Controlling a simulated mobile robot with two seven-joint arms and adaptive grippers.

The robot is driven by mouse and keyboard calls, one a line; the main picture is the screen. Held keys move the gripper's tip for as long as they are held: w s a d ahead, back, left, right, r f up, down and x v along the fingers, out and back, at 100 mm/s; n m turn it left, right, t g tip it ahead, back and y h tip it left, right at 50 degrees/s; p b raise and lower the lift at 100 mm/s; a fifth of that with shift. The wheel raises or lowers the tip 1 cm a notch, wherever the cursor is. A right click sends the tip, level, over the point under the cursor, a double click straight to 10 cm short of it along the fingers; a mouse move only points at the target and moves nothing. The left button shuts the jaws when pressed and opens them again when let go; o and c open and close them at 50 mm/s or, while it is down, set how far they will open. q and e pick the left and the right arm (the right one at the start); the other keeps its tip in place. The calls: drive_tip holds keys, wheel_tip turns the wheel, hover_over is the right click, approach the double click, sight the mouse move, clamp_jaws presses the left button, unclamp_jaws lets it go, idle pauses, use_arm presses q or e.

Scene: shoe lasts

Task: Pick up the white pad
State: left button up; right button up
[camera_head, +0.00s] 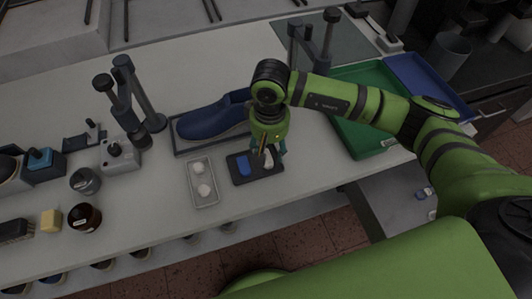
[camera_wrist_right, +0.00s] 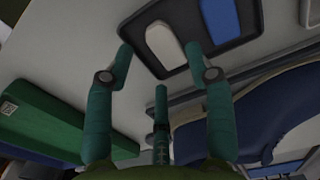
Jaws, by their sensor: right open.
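The white pad (camera_head: 268,159) lies in a small dark tray (camera_head: 238,183) near the table's front edge, beside a blue pad (camera_head: 244,166). My right gripper (camera_head: 267,150) is over the tray and partly hides the white pad in the head view. In the right wrist view, the white pad (camera_wrist_right: 165,44) lies between the two spread fingertips of my right gripper (camera_wrist_right: 159,48). The third finger is below them in the picture. The gripper is open and holds nothing. The blue pad (camera_wrist_right: 221,20) lies to the right there. My left gripper is not in view.
A green bin (camera_head: 360,137) and a blue bin (camera_head: 424,87) are to the right. Jars and tools crowd the left side.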

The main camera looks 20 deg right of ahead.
sight(269, 157)
drive_tip(key=shift+f+p, duration=0.3)
drive_tip(key=shift+f, duration=1.2)
drive_tip(key=c, duration=0.5)
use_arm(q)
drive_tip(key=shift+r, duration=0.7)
use_arm(e)
drive_tip(key=shift+r, duration=0.1)
drive_tip(key=shift+c, duration=0.2)
